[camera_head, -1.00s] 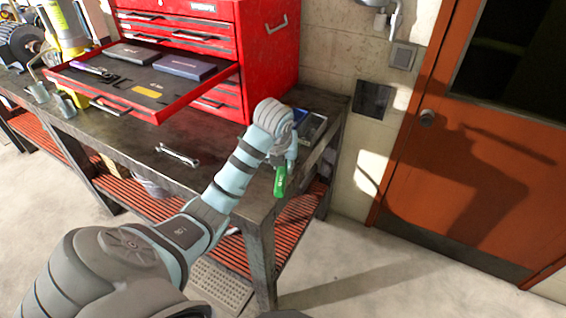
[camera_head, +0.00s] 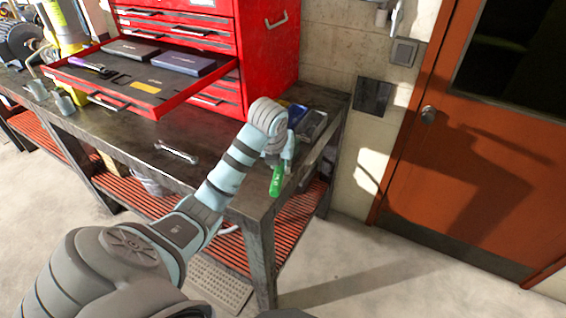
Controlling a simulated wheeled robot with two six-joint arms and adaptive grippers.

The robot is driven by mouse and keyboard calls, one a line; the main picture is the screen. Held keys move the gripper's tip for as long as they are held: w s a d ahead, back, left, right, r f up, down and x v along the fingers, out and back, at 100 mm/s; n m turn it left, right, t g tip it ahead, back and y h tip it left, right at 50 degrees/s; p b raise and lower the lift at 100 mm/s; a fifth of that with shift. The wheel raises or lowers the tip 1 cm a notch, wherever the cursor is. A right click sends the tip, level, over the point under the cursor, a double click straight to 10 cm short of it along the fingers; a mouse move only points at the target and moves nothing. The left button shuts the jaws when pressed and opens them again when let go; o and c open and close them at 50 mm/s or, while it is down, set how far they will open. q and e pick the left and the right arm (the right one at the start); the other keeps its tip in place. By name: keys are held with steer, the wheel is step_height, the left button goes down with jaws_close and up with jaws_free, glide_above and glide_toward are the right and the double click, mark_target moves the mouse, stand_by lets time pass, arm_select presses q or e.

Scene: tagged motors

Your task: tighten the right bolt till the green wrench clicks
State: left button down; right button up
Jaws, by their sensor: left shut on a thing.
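The green wrench (camera_head: 277,179) shows as a green handle at the right end of the workbench, pointing down toward the bench's front corner. My left gripper (camera_head: 279,160) is shut on the green wrench, mostly hidden behind my own wrist. The wrench's head and the right bolt are hidden from this view, so I cannot tell how they meet. My right gripper is not in view.
A silver wrench (camera_head: 177,152) lies on the workbench (camera_head: 120,140). A red tool chest (camera_head: 270,60) stands behind, its drawer (camera_head: 160,104) pulled out over the bench. Blue and dark items (camera_head: 311,124) lie beyond my wrist. An orange door (camera_head: 470,150) is at right.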

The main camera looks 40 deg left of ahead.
arm_select(q)
steer(key=shift+s+a+m+h, duration=0.2)
steer(key=shift+s+a+m, duration=0.1)
steer(key=shift+a+m, duration=0.2)
steer(key=shift+s+a+m+h, duration=0.25)
steer(key=shift+a+m, duration=0.15)
steer(key=shift+a, duration=0.15)
steer(key=shift+b, duration=0.3)
steer(key=a+m, duration=0.1)
steer(key=a+m+b, duration=0.1)
steer(key=a, duration=0.1)
steer(key=shift+s+t+h+b, duration=0.3)
steer(key=shift+s+h, duration=0.05)
steer(key=shift+s, duration=0.05)
steer(key=a+m+h+b, duration=0.1)
steer(key=a+m, duration=0.1)
steer(key=a, duration=0.1)
steer(key=shift+s+m, duration=0.1)
steer(key=shift+m, duration=0.3)
